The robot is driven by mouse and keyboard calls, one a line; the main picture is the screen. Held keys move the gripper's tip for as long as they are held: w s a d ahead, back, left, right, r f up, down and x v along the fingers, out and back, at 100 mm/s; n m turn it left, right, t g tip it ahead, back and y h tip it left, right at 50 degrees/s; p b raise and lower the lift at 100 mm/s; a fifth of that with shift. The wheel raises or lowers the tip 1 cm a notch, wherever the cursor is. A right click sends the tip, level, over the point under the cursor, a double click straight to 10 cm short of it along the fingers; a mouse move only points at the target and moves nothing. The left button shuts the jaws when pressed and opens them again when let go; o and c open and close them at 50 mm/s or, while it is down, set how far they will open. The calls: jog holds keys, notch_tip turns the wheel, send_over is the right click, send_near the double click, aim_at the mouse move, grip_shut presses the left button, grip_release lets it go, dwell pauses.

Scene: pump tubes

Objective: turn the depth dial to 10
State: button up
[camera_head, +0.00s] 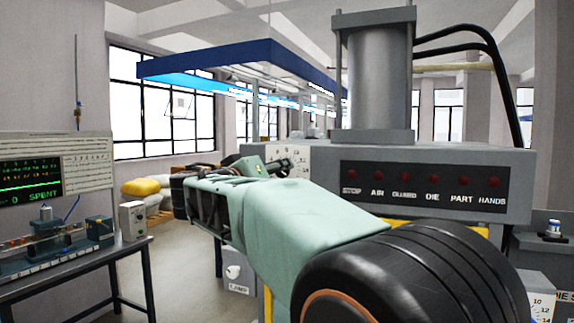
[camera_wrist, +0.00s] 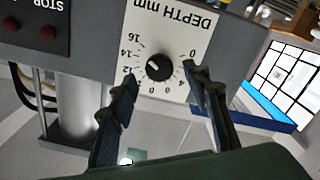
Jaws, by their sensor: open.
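The depth dial (camera_wrist: 158,69) is a small black knob on a white plate marked "DEPTH mm" (camera_wrist: 178,22). The plate appears upside down in the wrist view. The knob's white mark seems to point up and left, roughly toward 14 to 16. The 10 is not visible, apparently behind the left finger. My gripper (camera_wrist: 160,76) is open, with one finger on each side of the knob in the picture; I cannot tell whether either touches it. In the head view my gripper (camera_head: 283,166) is at the press's left end, in front of the plate (camera_head: 298,156).
The grey press (camera_head: 320,190) carries a row of red lamps (camera_head: 433,178) and a tall cylinder (camera_head: 377,80). A bench (camera_head: 75,262) with a display stands at left. A lower plate with numbers (camera_head: 541,306) is at bottom right. Open floor lies between.

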jog(key=shift+x, duration=1.05)
jog(key=c, duration=1.1)
jog(key=shift+c, duration=0.2)
